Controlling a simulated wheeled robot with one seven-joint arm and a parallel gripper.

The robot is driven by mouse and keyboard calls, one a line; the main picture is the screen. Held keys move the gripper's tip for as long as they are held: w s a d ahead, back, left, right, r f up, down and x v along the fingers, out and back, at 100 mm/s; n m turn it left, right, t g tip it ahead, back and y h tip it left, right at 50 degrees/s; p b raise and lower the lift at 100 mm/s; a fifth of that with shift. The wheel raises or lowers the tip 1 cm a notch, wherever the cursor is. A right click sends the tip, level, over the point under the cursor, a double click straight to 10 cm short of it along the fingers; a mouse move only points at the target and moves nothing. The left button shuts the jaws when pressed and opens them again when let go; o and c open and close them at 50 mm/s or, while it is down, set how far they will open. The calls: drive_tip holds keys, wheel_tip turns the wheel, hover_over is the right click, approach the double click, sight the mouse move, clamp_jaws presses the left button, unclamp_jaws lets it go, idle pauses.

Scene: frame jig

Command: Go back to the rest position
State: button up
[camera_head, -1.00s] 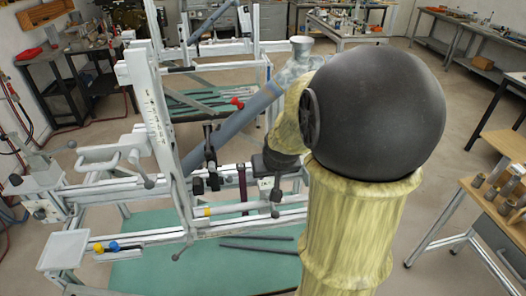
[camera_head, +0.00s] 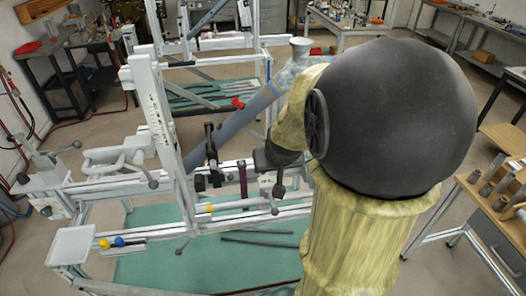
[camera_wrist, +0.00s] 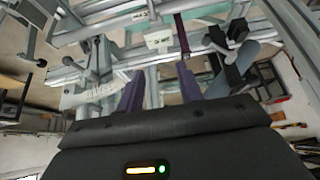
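In the wrist view my gripper (camera_wrist: 174,92) shows two purple-grey fingers standing well apart, with nothing held between them. Parts of the frame jig lie beyond the fingers. In the head view my fingertips cannot be made out behind my yellow-sleeved arm with its large black joint. The white frame jig (camera_head: 160,125) stands left of my arm, with a grey tube (camera_head: 236,122) slanting across it. A dark clamp (camera_head: 212,155) is near the tube.
A green mat (camera_head: 165,268) with dark tubes lies below the jig. A small white tray (camera_head: 72,247) is at its front left. A wooden-topped bench (camera_head: 508,140) with grey tube pieces stands at right.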

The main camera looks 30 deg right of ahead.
drive_tip(key=s+a+f+n+g, duration=0.1)
drive_tip(key=s+a+f, duration=0.1)
drive_tip(key=a, duration=0.4)
drive_tip(key=s+a+f+n+g+y, duration=0.1)
drive_tip(key=s+a+f+n+g, duration=0.1)
drive_tip(key=s+a, duration=0.3)
drive_tip(key=shift+s+a+f+y, duration=0.3)
drive_tip(key=shift+a+f, duration=0.25)
drive_tip(key=shift+f, duration=0.3)
drive_tip(key=shift+w, duration=0.1)
idle(0.4)
